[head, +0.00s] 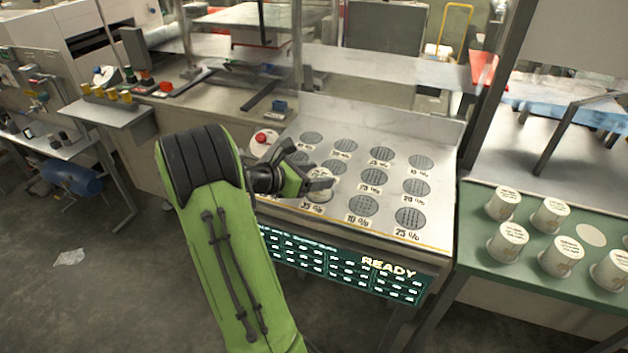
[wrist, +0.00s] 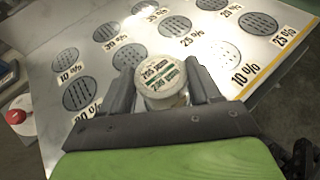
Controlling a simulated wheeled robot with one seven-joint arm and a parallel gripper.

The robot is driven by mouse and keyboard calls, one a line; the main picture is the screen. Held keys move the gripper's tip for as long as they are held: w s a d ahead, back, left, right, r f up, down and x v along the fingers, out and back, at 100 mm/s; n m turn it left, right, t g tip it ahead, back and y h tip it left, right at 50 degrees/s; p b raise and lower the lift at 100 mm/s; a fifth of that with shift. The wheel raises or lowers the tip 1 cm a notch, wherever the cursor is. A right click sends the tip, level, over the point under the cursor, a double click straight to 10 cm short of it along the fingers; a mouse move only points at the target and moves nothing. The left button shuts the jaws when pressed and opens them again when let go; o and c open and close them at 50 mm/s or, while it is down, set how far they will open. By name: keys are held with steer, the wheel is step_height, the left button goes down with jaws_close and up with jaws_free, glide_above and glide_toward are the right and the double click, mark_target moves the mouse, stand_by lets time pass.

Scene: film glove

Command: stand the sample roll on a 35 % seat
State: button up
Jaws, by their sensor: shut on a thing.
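My gripper (head: 320,181) is shut on the sample roll (wrist: 161,82), a short pale cylinder with green and dark print on its round top. One finger is on each side of the roll in the wrist view, and its top faces the camera. In the head view the roll (head: 319,194) is partly hidden by the fingers. It is upright over the front-left seat, just behind the 35 % label (head: 312,207). The roll and gripper hide that seat. I cannot tell whether the roll's base touches it.
The sloping metal plate (head: 431,147) bears several dark round seats with percent labels; those in sight are empty. A 10 % seat (head: 363,206) is just right of the roll. Below is a green READY panel (head: 388,268). Several labelled pots (head: 508,242) stand on a green table at right.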

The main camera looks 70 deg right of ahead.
steer(key=o, duration=1.1)
steer(key=shift+o, duration=0.2)
steer(key=shift+r, duration=0.15)
steer(key=p+v, duration=0.3)
steer(key=v, duration=0.9)
steer(key=shift+p, duration=0.35)
steer(key=shift+w, duration=0.1)
